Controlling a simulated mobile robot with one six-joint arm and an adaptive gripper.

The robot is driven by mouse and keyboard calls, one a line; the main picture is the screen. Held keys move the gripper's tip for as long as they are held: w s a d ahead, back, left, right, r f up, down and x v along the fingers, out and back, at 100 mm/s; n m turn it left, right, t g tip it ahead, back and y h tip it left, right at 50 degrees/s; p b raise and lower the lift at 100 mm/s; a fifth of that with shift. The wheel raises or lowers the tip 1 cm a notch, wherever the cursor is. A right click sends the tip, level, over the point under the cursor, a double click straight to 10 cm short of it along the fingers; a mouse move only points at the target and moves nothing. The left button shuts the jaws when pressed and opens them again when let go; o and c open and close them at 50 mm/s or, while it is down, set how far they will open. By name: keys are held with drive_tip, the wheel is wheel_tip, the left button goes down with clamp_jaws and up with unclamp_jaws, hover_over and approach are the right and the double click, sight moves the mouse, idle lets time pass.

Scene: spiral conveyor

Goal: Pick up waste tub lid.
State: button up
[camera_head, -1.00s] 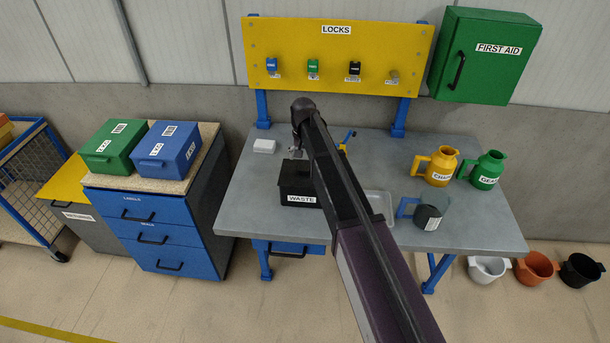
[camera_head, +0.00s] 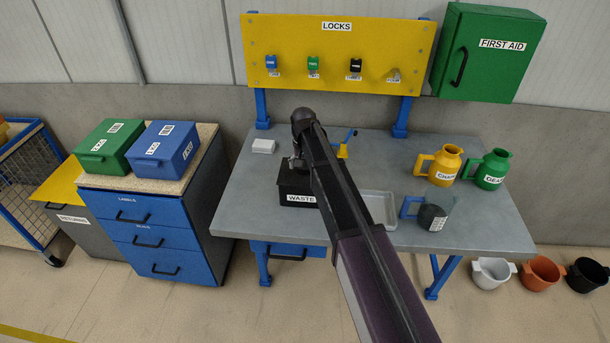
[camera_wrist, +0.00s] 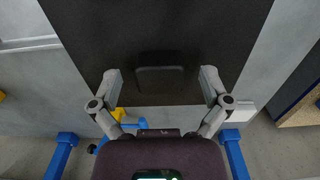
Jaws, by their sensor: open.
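The black waste tub (camera_head: 298,198) stands on the grey workbench with a white WASTE label on its front. Its flat black lid (camera_wrist: 200,35) fills the upper middle of the wrist view and has a small raised dark handle (camera_wrist: 160,80). My gripper (camera_wrist: 160,76) is open, its two grey fingers spread on either side of the handle with wide gaps. In the head view my gripper (camera_head: 297,163) is just above the tub's top, partly hidden by my arm. I cannot tell the exact height between fingertips and lid.
A clear tray (camera_head: 379,207) lies right of the tub behind my arm. A white block (camera_head: 263,146) lies behind left. A jug with dark contents (camera_head: 431,217), a yellow jug (camera_head: 444,165) and a green jug (camera_head: 490,169) stand right. The lock board (camera_head: 335,55) rises behind.

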sight(304, 166)
idle(0.4)
drive_tip(key=c, duration=1.3)
drive_tip(key=shift+r, duration=0.2)
wheel_tip(304, 166, up, 3)
drive_tip(key=p, duration=0.3)
drive_tip(key=s+d, duration=0.2)
drive_tip(key=s, duration=0.2)
drive_tip(key=s+d+r+p, duration=0.1)
drive_tip(key=s+d, duration=0.2)
drive_tip(key=s, duration=0.2)
drive_tip(key=s+d+p, duration=0.1)
drive_tip(key=s+d, duration=0.2)
drive_tip(key=s, duration=0.1)
drive_tip(key=shift+s+d+r, duration=0.2)
drive_tip(key=shift+s+r, duration=0.1)
drive_tip(key=shift+s, duration=0.05)
